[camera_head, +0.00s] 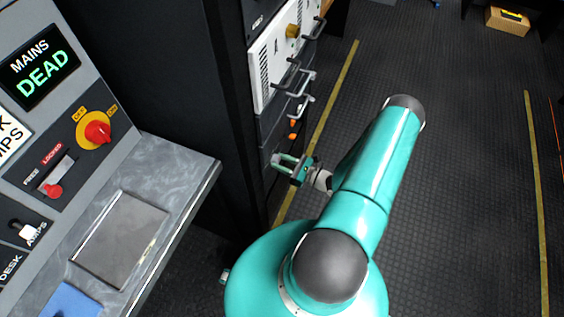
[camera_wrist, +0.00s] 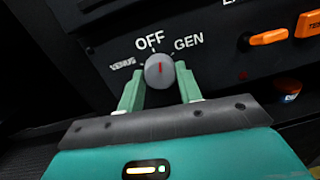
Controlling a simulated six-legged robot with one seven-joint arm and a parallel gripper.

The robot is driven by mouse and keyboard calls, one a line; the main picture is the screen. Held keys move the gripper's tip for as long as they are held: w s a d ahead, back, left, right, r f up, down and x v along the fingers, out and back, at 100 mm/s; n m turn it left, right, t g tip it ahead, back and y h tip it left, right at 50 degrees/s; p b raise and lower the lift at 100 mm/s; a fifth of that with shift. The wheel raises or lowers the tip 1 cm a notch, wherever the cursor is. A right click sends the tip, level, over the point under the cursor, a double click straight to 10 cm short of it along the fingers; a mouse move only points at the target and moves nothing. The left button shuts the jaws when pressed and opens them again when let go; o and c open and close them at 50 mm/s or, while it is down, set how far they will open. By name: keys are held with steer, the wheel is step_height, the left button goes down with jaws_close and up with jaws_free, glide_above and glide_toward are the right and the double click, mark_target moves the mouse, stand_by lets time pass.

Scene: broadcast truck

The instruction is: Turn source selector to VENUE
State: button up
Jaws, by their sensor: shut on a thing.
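The source selector is a round grey knob (camera_wrist: 157,77) with a red pointer line, on a black panel in the wrist view. Its labels read VENUE (camera_wrist: 122,64) at the left, OFF (camera_wrist: 150,41) above and GEN (camera_wrist: 188,42) at the upper right. The red line stands about upright, nearest OFF. My gripper (camera_wrist: 159,72) is shut on the knob, with one green finger on each side. In the head view my gripper (camera_head: 285,163) is at the front of the dark rack, low down; the knob cannot be made out there.
Orange switches (camera_wrist: 269,37) sit right of the knob. Rack handles (camera_head: 301,105) stick out above my gripper. At the left is a desk console with a MAINS DEAD display (camera_head: 40,67) and a red rotary switch (camera_head: 97,132).

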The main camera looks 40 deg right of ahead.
steer(key=n+y, duration=0.1)
steer(key=n, duration=0.6)
steer(key=shift+d+n, duration=0.1)
steer(key=shift+n, duration=0.3)
steer(key=n, duration=0.4)
steer(key=shift+w+n+g+y, duration=0.1)
steer(key=shift+n+g+y, duration=0.2)
steer(key=shift+n, duration=2)
steer(key=o, duration=1)
steer(key=shift+d, duration=0.1)
steer(key=r+v, duration=0.1)
steer(key=v, duration=1.2)
steer(key=shift+s+d+f, duration=0.2)
steer(key=shift+s+f, duration=0.1)
steer(key=shift+f, duration=0.1)
